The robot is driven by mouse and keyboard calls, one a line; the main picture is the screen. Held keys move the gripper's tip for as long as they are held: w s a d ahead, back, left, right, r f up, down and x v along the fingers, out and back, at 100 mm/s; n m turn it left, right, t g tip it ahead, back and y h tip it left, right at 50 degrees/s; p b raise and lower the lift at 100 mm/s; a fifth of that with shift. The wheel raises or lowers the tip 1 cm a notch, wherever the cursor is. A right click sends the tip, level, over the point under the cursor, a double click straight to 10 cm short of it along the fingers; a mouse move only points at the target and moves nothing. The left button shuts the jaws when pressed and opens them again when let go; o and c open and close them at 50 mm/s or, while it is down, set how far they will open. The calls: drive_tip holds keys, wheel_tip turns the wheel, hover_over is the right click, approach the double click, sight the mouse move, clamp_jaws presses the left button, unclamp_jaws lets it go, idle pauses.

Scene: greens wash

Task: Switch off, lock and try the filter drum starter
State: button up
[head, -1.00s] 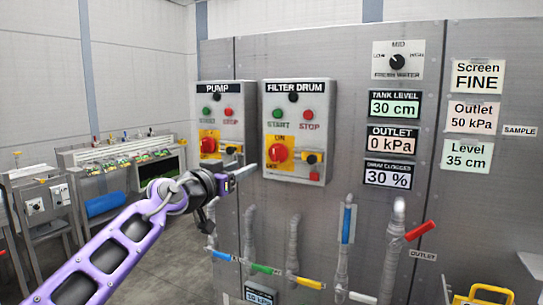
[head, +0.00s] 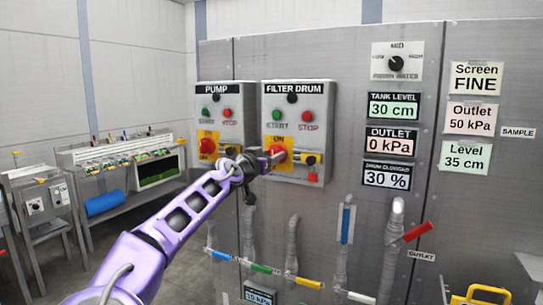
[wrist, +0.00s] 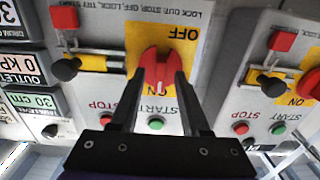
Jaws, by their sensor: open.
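The filter drum starter (head: 297,105) is a grey box with a green START button (head: 278,115), a red STOP button (head: 308,116) and a red rotary switch (head: 278,150) on a yellow plate. My gripper (wrist: 158,75) is open at this switch, one finger on each side of its red handle in the wrist view (wrist: 157,65); contact cannot be told. The handle stands upright in that upside-down view, and OFF is readable beyond it. Beside it is a yellow slide with a black knob (wrist: 65,70). A red block (wrist: 65,18), perhaps a padlock, sits past the slide.
The similar PUMP starter (head: 222,103) stands close on the left. Display panels (head: 394,106) and a fresh water dial (head: 397,63) are to the right. Pipes with coloured valve handles, including a red one (head: 417,233), stand below. A bench (head: 120,160) is farther left.

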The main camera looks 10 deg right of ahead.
clamp_jaws()
drive_tip(key=shift+w+n, duration=0.1)
drive_tip(key=shift+n, duration=0.2)
idle(0.4)
drive_tip(key=shift+w+a+f+n+b, duration=0.15)
drive_tip(key=shift+n+b, duration=0.75)
drive_tip(key=shift+n, duration=3.4)
drive_tip(key=shift+s+a+f+n+b, duration=0.1)
drive_tip(key=shift+n+b, duration=0.75)
drive_tip(key=shift+n, duration=3.45)
unclamp_jaws()
